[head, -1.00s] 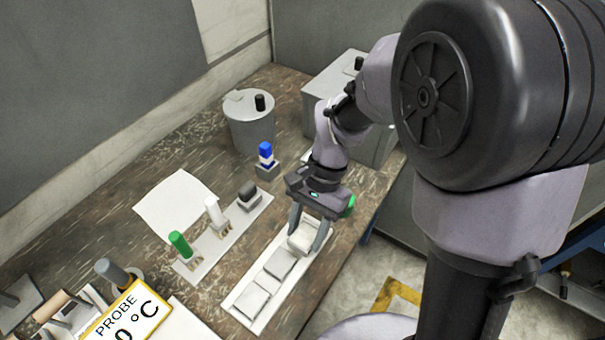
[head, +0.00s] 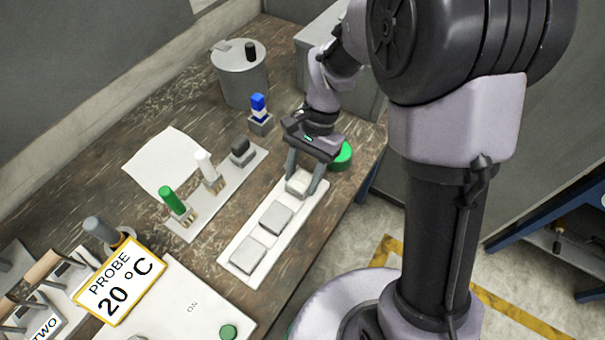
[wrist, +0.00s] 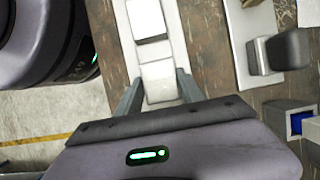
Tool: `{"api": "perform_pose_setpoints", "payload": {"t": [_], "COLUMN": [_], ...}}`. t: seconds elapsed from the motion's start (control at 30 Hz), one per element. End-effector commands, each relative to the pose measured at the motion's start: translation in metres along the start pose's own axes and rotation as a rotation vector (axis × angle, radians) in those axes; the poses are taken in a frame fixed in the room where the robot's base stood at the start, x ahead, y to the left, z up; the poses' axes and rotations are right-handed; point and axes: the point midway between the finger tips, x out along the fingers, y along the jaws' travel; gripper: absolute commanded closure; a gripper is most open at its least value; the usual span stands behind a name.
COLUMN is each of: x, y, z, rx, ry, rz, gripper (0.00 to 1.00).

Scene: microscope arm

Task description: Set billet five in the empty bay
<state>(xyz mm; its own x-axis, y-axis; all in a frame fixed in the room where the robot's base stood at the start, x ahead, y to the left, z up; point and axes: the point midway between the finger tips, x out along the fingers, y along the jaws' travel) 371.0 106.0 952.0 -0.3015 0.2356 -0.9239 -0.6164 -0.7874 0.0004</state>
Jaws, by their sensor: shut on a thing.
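A white strip tray (head: 232,261) lies along the table. Two pale square blocks, a near one (head: 248,255) and a middle one (head: 277,217), sit on it. My gripper (head: 303,184) is at the tray's far end, pointing down, shut on a pale block (head: 298,182) between its fingers. In the wrist view my gripper (wrist: 160,88) has one finger on each side of this block (wrist: 158,72), over the strip. Another block (wrist: 147,18) lies farther along it. No number on the held block is readable. I cannot tell whether it touches the tray.
A second strip (head: 187,228) carries green-topped, white-topped and dark-topped pieces to the left. A blue-topped piece (head: 259,110) stands behind it. A green disc (head: 342,156) is close to my gripper's right.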

Motion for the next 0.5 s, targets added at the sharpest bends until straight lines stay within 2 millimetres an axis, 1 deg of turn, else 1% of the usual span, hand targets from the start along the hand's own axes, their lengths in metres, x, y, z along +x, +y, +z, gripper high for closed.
{"api": "perform_pose_setpoints", "payload": {"t": [0.17, 0.2, 0.27, 0.3, 0.5], "x": [0.0047, 0.0051, 0.0056, 0.0060, 0.0079], "y": [0.0004, 0.0008, 0.0012, 0.0014, 0.0028], "z": [-0.0015, -0.0015, -0.0014, -0.0014, -0.0014], "rx": [0.000, 0.000, 0.001, 0.001, 0.001], "ry": [-0.001, -0.001, -0.002, -0.002, -0.005], "rz": [0.001, 0.003, 0.004, 0.004, 0.008], "gripper": [1.00, 0.53, 0.41, 0.33, 0.33]}}
